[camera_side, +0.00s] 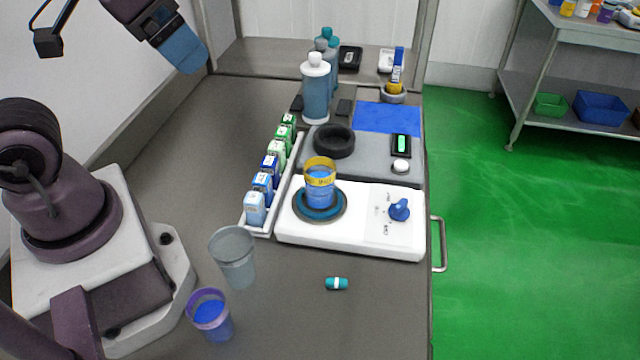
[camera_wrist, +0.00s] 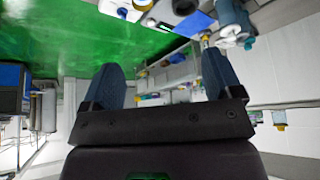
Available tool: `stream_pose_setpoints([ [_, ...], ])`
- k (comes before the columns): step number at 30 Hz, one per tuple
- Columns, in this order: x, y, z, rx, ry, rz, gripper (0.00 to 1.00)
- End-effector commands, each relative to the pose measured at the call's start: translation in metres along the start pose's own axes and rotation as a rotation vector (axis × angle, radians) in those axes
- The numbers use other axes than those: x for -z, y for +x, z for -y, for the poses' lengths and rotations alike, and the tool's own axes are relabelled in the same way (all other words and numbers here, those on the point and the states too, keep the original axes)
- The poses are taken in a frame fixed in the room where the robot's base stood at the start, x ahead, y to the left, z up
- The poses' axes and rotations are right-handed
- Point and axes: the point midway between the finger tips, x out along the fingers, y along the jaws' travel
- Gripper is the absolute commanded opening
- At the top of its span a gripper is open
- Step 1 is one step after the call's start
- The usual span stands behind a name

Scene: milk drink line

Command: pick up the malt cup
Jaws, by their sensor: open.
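A clear cup with a yellow band and blue contents (camera_side: 320,188) stands upright on the round dark pad of a white hotplate-like unit (camera_side: 360,240). Its band has lettering too small to read surely; it may be the malt cup. A purple-rimmed cup with blue contents (camera_side: 211,316) stands at the front left, beside an empty-looking grey translucent cup (camera_side: 233,258). My gripper (camera_side: 190,62) is high at the upper left, well away from all the cups. The wrist view shows its two blue fingers (camera_wrist: 160,64) wide apart with nothing between them.
A white rack of several small cartons (camera_side: 262,190) runs left of the unit. A small teal capsule-like item (camera_side: 337,283) lies in front. The counter's left middle is clear.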

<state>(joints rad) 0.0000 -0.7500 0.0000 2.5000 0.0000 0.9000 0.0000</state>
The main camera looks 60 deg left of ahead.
Motion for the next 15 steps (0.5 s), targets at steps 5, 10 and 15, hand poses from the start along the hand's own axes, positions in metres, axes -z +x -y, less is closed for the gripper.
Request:
stream_pose_setpoints([
  [5,0.000,0.000,-0.002,-0.004,0.008,0.000,0.85],
  [10,-0.004,0.022,-0.022,-0.044,0.097,0.116,0.85],
  [15,-0.004,0.059,-0.051,-0.036,0.311,0.311,0.85],
])
